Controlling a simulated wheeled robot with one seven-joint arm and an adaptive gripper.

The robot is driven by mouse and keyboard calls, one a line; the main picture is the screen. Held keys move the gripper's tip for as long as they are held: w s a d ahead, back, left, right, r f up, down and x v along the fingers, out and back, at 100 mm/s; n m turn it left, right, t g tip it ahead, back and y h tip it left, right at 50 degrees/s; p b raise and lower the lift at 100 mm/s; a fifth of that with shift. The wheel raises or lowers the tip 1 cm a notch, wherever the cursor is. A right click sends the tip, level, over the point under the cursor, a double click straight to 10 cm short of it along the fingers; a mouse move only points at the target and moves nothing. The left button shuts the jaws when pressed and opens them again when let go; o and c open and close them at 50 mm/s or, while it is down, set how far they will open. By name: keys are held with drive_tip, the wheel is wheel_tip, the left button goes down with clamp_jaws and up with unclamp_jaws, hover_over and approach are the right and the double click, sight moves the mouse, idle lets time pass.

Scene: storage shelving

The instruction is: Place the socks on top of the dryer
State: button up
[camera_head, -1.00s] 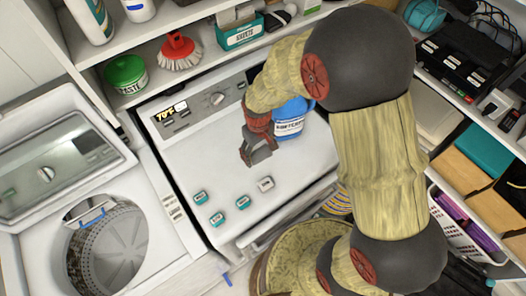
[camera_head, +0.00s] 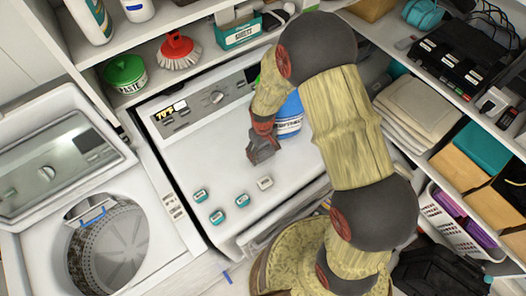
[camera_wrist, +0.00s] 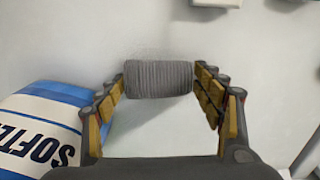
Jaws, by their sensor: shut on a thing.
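A grey ribbed roll, which looks like the rolled socks (camera_wrist: 158,78), sits between the fingers of my gripper (camera_wrist: 160,90) in the wrist view. The fingers touch both its ends. In the head view my gripper (camera_head: 262,152) is over the white top of the dryer (camera_head: 190,160), toward its back right. Whether the socks touch the dryer top or hang just above it I cannot tell. The socks are hard to make out in the head view.
A blue and white softener container (camera_head: 289,118) stands close to my gripper, also at left in the wrist view (camera_wrist: 40,128). Several small boxes (camera_head: 217,217) lie near the dryer's front. An open washer (camera_head: 105,245) is left; a shelf with a brush (camera_head: 178,50) is behind.

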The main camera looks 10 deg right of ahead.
drive_tip(key=shift+f, duration=0.1)
drive_tip(key=o, duration=0.7)
drive_tip(key=shift+f, duration=0.15)
drive_tip(key=o, duration=0.4)
drive_tip(key=shift+c, duration=0.2)
drive_tip(key=shift+o, duration=0.6)
drive_tip(key=shift+r, duration=0.2)
wheel_tip(320, 180, up, 12)
wheel_tip(320, 180, up, 17)
drive_tip(key=m+t, duration=0.2)
hover_over(263, 151)
drive_tip(key=s+d, duration=0.4)
drive_tip(key=s, duration=0.1)
drive_tip(key=s+d+r+m+t, duration=0.2)
drive_tip(key=s+d+r+t, duration=0.1)
drive_tip(key=s+r, duration=0.8)
drive_tip(key=s, duration=0.3)
drive_tip(key=shift+s+m+t, duration=0.3)
